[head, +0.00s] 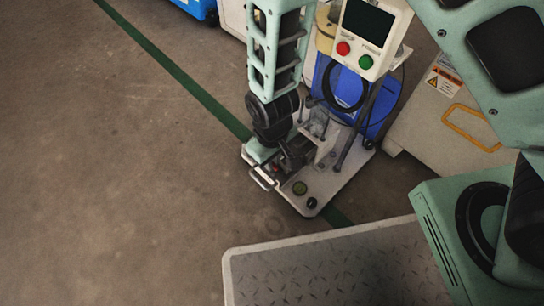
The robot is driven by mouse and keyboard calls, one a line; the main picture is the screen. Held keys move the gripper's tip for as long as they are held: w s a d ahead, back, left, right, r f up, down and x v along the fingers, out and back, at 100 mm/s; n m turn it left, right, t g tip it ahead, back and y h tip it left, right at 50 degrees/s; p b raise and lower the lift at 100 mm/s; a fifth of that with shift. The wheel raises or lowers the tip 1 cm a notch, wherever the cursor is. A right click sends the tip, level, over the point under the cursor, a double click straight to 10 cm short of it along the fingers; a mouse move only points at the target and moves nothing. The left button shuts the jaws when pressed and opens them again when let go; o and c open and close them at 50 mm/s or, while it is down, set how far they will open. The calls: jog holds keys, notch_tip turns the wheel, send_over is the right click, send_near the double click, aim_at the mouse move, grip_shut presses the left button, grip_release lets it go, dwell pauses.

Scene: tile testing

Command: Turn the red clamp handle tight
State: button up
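My arm reaches down from the top of the head view to a small test machine with a white base plate (325,195). My gripper (284,160) is dark and sits low over the left part of the plate, among dark metal parts. A tiny red spot (276,167) shows right at the gripper and may be part of the red clamp handle. The rest of the handle is hidden or too small to make out. I cannot tell whether the fingers touch it, or whether they are open or shut.
A control box (367,38) with a screen, red button and green button stands above the machine. A blue panel (385,112) is behind it. A pale case with an orange handle (470,128) stands at right. The floor (110,180) at left is clear.

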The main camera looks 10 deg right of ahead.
grip_shut()
